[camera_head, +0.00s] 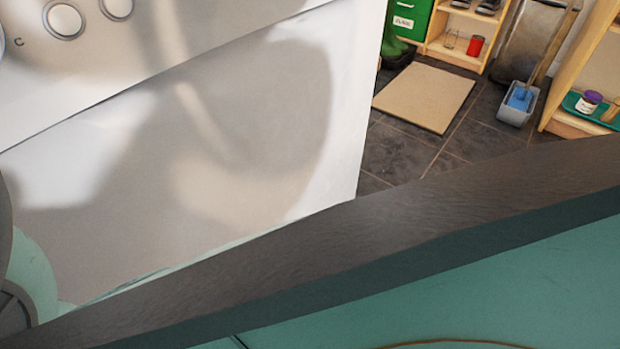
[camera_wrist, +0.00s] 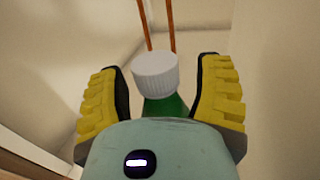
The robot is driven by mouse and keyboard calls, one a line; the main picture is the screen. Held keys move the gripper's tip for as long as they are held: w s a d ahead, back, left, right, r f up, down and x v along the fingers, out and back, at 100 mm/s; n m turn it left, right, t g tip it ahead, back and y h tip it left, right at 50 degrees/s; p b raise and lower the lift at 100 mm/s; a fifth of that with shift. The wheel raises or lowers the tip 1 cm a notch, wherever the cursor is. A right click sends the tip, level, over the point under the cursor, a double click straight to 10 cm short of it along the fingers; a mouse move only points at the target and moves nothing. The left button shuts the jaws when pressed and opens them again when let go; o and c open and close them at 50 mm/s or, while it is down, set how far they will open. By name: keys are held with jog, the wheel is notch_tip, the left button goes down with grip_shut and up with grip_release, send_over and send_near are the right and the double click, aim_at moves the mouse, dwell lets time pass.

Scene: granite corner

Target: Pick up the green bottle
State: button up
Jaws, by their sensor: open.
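The green bottle (camera_wrist: 165,107) shows in the wrist view, with a ribbed white cap (camera_wrist: 157,71) and a green neck. Its lower part is hidden behind the body of my gripper. My gripper (camera_wrist: 164,66) is open, with one yellow, black-padded finger on each side of the bottle's cap and neck. A gap shows on the left of the cap; the right finger looks closer to the neck. I cannot tell whether it touches. In the head view I see neither the bottle nor the gripper's fingers.
Pale walls surround the bottle, with two thin orange-brown rods (camera_wrist: 159,25) beyond it. In the head view, a large white panel (camera_head: 210,150) and a dark bar (camera_head: 400,235) fill much of the picture. A beige mat (camera_head: 425,96) and grey dustpan (camera_head: 516,106) lie on dark floor tiles.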

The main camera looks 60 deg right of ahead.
jog(key=shift+w, duration=0.1)
grip_shut()
dwell(0.3)
jog(key=shift+r, duration=0.1)
